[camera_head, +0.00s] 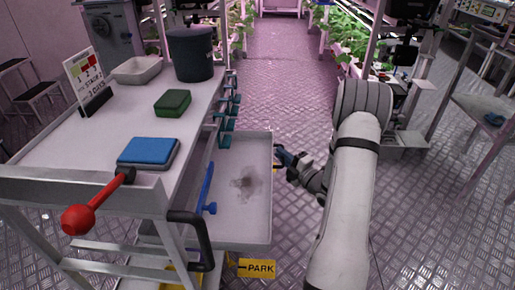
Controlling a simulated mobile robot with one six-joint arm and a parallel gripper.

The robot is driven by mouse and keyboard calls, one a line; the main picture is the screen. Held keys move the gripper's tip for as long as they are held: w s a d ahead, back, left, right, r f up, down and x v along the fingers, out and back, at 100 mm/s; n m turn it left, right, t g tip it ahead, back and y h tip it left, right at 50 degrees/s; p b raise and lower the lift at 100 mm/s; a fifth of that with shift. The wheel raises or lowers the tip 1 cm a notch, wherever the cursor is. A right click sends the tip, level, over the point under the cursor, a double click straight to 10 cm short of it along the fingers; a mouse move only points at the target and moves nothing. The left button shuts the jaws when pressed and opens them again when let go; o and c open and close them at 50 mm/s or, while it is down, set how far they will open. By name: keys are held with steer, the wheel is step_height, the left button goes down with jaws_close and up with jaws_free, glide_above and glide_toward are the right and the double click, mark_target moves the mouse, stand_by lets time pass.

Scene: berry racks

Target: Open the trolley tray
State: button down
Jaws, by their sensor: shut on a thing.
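The trolley (95,140) stands at the left with a white top. Its tray (240,225) is pulled out to the right from under the top, and its floor shows with a brownish smudge on it. My gripper (279,160) is at the tray's outer right edge, near the upper end, and is shut on what seems to be the tray's handle. The fingertips are small and dark here, so the exact grip is hard to see. The tray's left part is hidden under the trolley top.
On the trolley top are a dark bin (190,55), a white dish (136,70), a green box (173,103), a blue-topped box (148,152) and a sign (87,80). A red-knobbed lever (80,218) and a yellow PARK tag (256,268) are in front. The aisle behind is clear.

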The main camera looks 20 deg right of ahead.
steer(key=s+d+p, duration=0.1)
steer(key=s+d, duration=0.1)
steer(key=d, duration=0.4)
steer(key=shift+s+p, duration=0.35)
steer(key=shift+f, duration=0.1)
steer(key=c, duration=1.8)
jaws_free()
steer(key=shift+o, duration=0.2)
steer(key=shift+d, duration=0.1)
steer(key=r+p+v, duration=0.1)
steer(key=p+v, duration=0.1)
steer(key=v, duration=0.5)
steer(key=shift+s+f, duration=0.3)
steer(key=shift+f, duration=0.25)
steer(key=shift+d, duration=0.15)
